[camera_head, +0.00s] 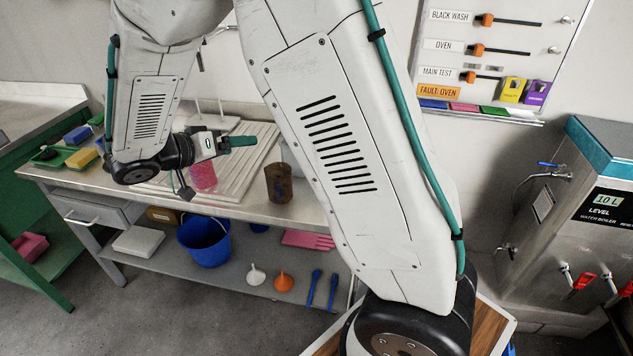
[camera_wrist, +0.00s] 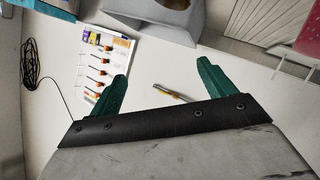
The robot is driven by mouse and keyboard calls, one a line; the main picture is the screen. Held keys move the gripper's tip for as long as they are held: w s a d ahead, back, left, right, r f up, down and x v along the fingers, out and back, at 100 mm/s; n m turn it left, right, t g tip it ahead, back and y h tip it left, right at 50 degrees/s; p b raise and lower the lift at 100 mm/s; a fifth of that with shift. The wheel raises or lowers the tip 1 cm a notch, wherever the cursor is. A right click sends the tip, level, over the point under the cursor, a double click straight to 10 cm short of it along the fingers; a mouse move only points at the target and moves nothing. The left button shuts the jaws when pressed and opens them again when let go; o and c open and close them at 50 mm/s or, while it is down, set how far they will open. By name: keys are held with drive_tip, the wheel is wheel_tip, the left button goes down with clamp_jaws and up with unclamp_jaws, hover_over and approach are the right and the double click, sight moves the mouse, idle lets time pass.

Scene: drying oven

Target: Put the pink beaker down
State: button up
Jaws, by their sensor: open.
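The pink beaker (camera_head: 204,177) stands on or beside the pale ribbed rack (camera_head: 243,162) on the steel bench in the head view; its exact footing is hard to tell. My wrist partly hides its upper part. A pink see-through shape, likely the same beaker (camera_wrist: 309,42), is cut off at the right edge of the wrist view. My gripper (camera_head: 238,141) is above and to the right of the beaker in the head view, apart from it. In the wrist view my gripper (camera_wrist: 162,82) has its green fingers spread, with nothing between them.
A brown beaker (camera_head: 279,184) stands on the bench right of the pink one. Yellow and blue sponges (camera_head: 80,158) lie at the bench's left end. A blue bucket (camera_head: 205,240) and funnels (camera_head: 284,282) are on the lower shelf. A water boiler (camera_head: 570,225) stands at right.

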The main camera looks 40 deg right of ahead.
drive_tip(key=s+d+r+n+g+y, duration=0.2)
drive_tip(key=s+r+y, duration=0.15)
drive_tip(key=s, duration=0.55)
drive_tip(key=s+d+r+n+g+y, duration=0.1)
drive_tip(key=s+d+r+n+y, duration=0.2)
drive_tip(key=s, duration=0.5)
drive_tip(key=s+a+n+t+y, duration=0.1)
drive_tip(key=s+a+n+y, duration=0.1)
drive_tip(key=s, duration=0.4)
drive_tip(key=s+a+r+n+t+y, duration=0.1)
drive_tip(key=s+a+n+t+y, duration=0.1)
drive_tip(key=s+a+n+y, duration=0.1)
drive_tip(key=s+a+y, duration=0.1)
drive_tip(key=s+y, duration=0.1)
drive_tip(key=s, duration=0.1)
drive_tip(key=shift+s+r, duration=0.15)
drive_tip(key=shift+r, duration=0.1)
